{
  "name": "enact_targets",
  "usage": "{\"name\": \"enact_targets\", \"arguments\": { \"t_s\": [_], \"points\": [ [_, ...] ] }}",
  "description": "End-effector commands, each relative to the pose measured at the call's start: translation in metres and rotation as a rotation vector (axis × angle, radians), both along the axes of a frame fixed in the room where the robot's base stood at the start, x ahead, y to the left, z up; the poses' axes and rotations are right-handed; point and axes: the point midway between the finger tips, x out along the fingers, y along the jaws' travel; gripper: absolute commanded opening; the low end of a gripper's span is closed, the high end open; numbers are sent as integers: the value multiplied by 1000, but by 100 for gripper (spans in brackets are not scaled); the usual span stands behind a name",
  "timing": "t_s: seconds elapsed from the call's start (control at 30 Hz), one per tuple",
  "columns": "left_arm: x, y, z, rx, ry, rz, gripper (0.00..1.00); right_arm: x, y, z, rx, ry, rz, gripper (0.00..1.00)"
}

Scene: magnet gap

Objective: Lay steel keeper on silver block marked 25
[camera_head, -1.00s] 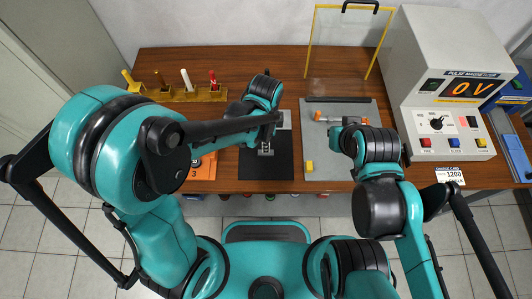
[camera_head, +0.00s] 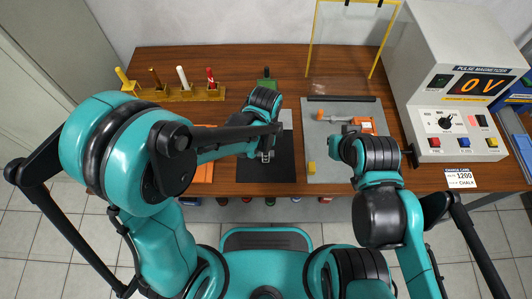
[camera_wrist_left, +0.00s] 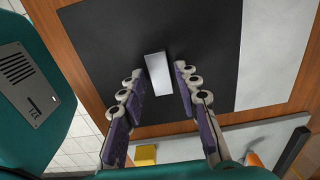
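A plain silver-grey rectangular block (camera_wrist_left: 158,74) lies on the black mat (camera_wrist_left: 95,40) in the left wrist view. I see no number on it and cannot tell whether it is the keeper or the marked block. My left gripper (camera_wrist_left: 160,80) is open, its two purple-padded fingers on either side of the block with gaps showing. In the head view, my left gripper (camera_head: 268,150) is over the black mat (camera_head: 265,174), largely hidden by its own arm.
The grey mat (camera_head: 343,174) holds a small yellow block (camera_head: 311,168), an orange tool (camera_head: 362,124) and a dark bar (camera_head: 341,98). A pulse magnetizer (camera_head: 445,90) reading 0 V stands at right, behind a charge card (camera_head: 459,177). A marker rack (camera_head: 190,94) stands back left.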

Motion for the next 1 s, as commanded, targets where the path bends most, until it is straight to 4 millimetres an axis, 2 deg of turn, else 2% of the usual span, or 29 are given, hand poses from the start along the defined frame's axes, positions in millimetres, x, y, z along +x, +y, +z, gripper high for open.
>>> {"name": "enact_targets", "arguments": {
  "t_s": [0.03, 0.1, 0.37, 1.0],
  "points": [
    [0, 0, 0, 0, 0, 0, 17, 0, 0, 0, 0, 0, 0, 0],
    [0, 0, 0, 0, 0, 0, 0, 0, 0, 0, 0, 0, 0, 0],
    [0, 0, 3, 0, 0, 0, 0, 0, 0, 2, 0, 0, 0, 0],
    [0, 0, 51, 0, 0, 0, 0, 0, 0, 40, 0, 0, 0, 0]
  ]
}}
